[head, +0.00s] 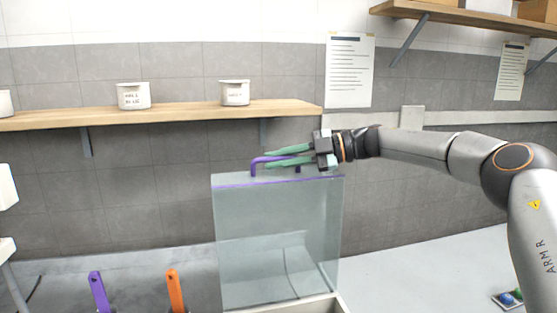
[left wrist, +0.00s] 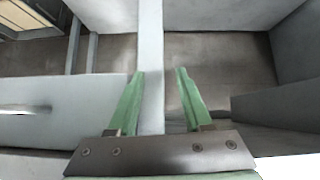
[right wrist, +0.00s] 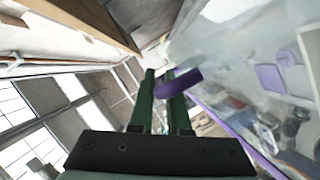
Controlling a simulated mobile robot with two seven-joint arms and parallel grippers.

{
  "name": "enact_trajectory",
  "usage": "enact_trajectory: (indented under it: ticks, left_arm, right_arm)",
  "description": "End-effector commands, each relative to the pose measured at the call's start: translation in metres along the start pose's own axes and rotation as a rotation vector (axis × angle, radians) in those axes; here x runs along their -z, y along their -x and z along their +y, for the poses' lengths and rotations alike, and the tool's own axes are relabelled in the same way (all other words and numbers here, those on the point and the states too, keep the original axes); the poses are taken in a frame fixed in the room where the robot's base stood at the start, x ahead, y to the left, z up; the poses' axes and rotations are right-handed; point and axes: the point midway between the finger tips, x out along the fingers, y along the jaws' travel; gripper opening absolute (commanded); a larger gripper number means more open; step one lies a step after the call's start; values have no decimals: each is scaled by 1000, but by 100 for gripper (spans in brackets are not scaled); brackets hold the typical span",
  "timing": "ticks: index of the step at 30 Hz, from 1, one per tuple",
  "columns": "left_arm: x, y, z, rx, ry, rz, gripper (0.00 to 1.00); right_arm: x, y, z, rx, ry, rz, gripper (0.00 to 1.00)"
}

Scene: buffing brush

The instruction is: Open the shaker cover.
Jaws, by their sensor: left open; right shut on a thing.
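The shaker cover (head: 277,235) is a clear panel with a purple top edge. It stands upright in the head view, its lower edge at a pale box rim (head: 335,306). A purple handle (head: 255,165) is at its top edge. My right gripper (head: 266,160) is shut on the handle, coming from the right. In the right wrist view the purple handle (right wrist: 181,83) lies between and across the green fingers. My left gripper (left wrist: 160,73) is open and empty in the left wrist view.
A purple tool handle (head: 98,291) and an orange one (head: 175,290) stand in front, left of the cover. A wooden shelf (head: 190,111) with white tubs (head: 134,96) runs along the tiled wall behind. Open floor lies right of the cover.

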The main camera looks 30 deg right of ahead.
Motion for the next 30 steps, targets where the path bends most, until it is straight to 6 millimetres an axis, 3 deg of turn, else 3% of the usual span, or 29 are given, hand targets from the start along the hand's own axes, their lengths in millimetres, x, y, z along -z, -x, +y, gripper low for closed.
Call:
enact_trajectory:
  ticks: [4, 5, 8, 17, 23, 30]
  left_arm:
    - [0, 0, 0, 0, 0, -1, 50]
    - [0, 0, 0, 0, 0, -1, 50]
    - [0, 0, 0, 0, 0, -1, 50]
    - [-1, 0, 0, 0, 0, -1, 50]
    - [-7, -5, 0, 0, 1, -1, 50]
    - [-12, -10, -1, 0, 1, -1, 50]
  right_arm:
    - [0, 0, -1, 3, 1, 2, 0]
    - [0, 0, -1, 3, 1, 2, 17]
    - [0, 0, -1, 3, 1, 2, 27]
    - [0, 3, -1, 1, 1, 2, 27]
    - [-1, 31, -1, -3, 3, 1, 27]
    - [-1, 84, 0, -3, 2, -1, 27]
